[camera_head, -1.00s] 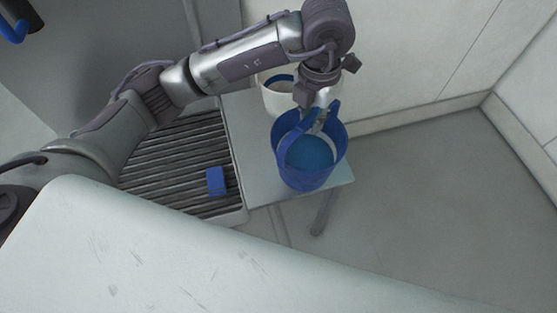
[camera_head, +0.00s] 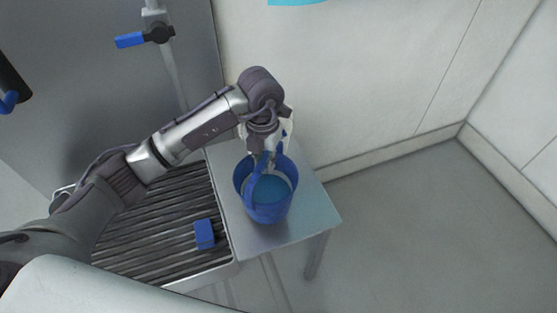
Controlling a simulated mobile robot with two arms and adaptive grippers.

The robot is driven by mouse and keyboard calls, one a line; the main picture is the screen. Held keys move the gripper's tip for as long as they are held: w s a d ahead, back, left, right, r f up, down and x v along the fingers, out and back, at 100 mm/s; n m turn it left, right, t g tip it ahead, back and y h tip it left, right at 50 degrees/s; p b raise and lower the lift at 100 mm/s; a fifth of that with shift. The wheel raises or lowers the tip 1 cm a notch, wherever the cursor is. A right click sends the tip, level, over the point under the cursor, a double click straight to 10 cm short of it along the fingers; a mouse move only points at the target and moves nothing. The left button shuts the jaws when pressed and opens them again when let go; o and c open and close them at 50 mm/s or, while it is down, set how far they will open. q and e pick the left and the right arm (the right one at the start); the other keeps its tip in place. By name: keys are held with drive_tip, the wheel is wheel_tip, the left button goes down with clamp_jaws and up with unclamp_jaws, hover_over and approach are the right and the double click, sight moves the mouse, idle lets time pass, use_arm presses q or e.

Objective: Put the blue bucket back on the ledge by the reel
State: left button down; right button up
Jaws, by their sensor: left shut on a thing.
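The blue bucket (camera_head: 264,211) is upright, with a lighter blue level surface inside that looks like liquid. My left gripper (camera_head: 266,153) is above it, shut on its raised blue handle. The bucket is over the small grey metal ledge (camera_head: 312,213), in front of a pale container (camera_head: 288,128) that my arm mostly hides. I cannot tell whether the bucket's base touches the ledge. No reel can be made out for certain. My right gripper is not in view.
A slatted grate (camera_head: 165,225) left of the ledge bears a small blue block (camera_head: 204,234). A pipe with a blue-handled valve (camera_head: 158,34) is on the back wall. A dark fitting with a blue end (camera_head: 8,100) is at the left edge. Floor to the right is clear.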

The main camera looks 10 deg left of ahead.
use_arm(q)
drive_tip(key=shift+w+a+f, duration=0.15)
drive_tip(key=shift+w+a, duration=0.15)
drive_tip(key=shift+a, duration=0.1)
wheel_tip(320, 180, down, 3)
drive_tip(key=shift+f+p, duration=0.2)
drive_tip(key=shift+p, duration=0.35)
drive_tip(key=shift+f, duration=0.45)
drive_tip(key=c, duration=1.1)
unclamp_jaws()
drive_tip(key=shift+s, duration=0.1)
